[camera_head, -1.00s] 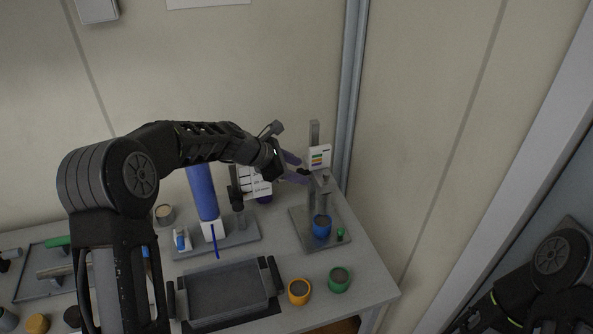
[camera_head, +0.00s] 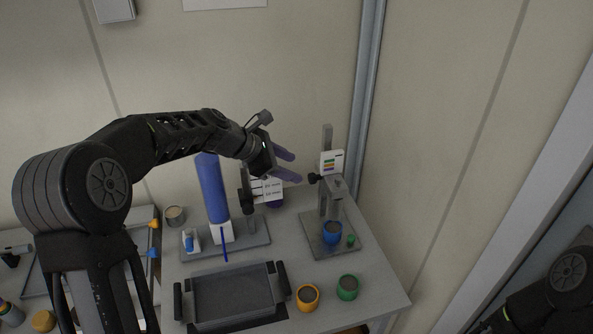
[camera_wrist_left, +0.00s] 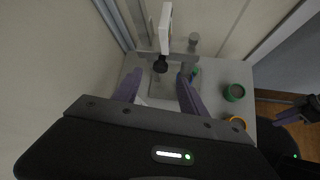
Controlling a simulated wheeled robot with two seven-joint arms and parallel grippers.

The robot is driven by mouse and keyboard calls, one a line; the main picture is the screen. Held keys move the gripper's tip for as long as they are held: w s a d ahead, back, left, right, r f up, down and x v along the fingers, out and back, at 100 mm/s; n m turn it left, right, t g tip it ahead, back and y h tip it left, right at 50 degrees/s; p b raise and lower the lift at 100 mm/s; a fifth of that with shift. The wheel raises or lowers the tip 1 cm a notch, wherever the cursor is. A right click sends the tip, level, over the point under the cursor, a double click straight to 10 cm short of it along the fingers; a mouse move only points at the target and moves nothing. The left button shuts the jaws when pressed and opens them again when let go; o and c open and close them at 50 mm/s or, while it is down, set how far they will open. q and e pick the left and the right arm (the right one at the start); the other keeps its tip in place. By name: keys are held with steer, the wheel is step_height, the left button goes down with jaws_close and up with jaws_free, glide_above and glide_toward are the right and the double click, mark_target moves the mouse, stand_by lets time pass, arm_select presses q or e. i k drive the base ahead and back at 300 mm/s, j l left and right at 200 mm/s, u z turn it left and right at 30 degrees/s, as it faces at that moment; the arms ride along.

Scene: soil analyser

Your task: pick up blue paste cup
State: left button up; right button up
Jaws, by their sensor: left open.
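The blue paste cup (camera_head: 333,236) stands upright on the grey base plate (camera_head: 314,247) of the stand with the colour-striped card, under its bracket. My left gripper (camera_head: 291,166) is open and empty, its purple fingers pointing right. It is up and left of the cup in the head view, apart from the stand. In the left wrist view the open fingers (camera_wrist_left: 158,88) spread toward the stand, and the cup is mostly hidden by a finger. My right arm shows at the lower right of the head view; its gripper does not show there.
An orange cup (camera_head: 308,298) and a green cup (camera_head: 347,288) stand at the table's front right. A grey tray (camera_head: 232,294) with black handles lies left of them. A blue column (camera_head: 212,188) and a white label card (camera_head: 271,190) stand behind. The wall is close behind.

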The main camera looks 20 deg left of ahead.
mark_target(332, 231)
steer(key=k, duration=1)
